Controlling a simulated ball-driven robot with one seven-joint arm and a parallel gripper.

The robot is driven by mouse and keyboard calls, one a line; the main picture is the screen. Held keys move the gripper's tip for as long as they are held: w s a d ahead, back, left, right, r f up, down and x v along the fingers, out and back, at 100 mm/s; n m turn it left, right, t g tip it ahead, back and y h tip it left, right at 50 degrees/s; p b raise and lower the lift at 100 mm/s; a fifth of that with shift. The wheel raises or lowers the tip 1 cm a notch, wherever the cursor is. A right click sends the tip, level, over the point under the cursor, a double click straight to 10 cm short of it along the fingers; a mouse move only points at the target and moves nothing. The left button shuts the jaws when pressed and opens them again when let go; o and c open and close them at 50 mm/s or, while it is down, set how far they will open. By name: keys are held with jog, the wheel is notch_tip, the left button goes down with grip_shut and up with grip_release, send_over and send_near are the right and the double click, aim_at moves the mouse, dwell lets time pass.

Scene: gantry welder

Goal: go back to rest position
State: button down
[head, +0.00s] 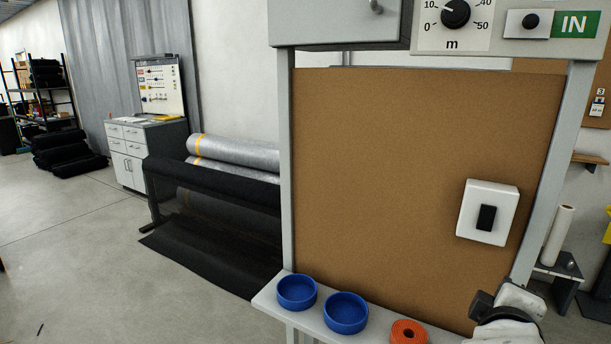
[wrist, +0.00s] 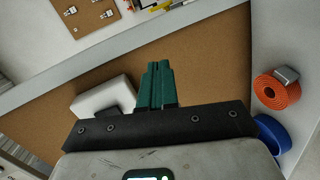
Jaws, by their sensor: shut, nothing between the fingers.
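My gripper (wrist: 158,84) shows in the wrist view with its two green fingers together, shut and empty. Its fingers stand out in front of the brown board (wrist: 215,65), beside the white box with a dark front. I cannot tell the gap between fingers and board. In the head view a white and black part of my arm is at the lower right, below the white box (head: 488,212) on the board; the fingertips cannot be made out there.
A narrow shelf (head: 271,297) below the board holds two blue bowls (head: 297,292) (head: 346,313) and an orange strap roll (head: 408,332). A control panel with a dial (head: 455,13) is above. Open floor (head: 80,240) lies left.

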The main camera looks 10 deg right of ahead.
jog(key=s+a+f+m+g+y, duration=0.1)
jog(key=s+a+f+m+y, duration=0.2)
jog(key=f, duration=0.5)
jog(key=s+a+f+m+g+y, duration=0.1)
jog(key=s+f+g+y, duration=0.1)
jog(key=s+f, duration=0.45)
jog(key=s+a+f+m+g+y, duration=0.1)
jog(key=s+a+f+m+y, duration=0.15)
jog(key=f, duration=0.65)
jog(key=s+f+m+g+y, duration=0.1)
jog(key=s+f+g, duration=0.2)
jog(key=s+f, duration=0.2)
jog(key=s+a+f+g+y, duration=0.1)
jog(key=s+f, duration=0.4)
jog(key=s, duration=0.5)
jog(key=shift+s+m+g, duration=0.25)
jog(key=shift+m+g, duration=0.1)
jog(key=shift+g, duration=0.55)
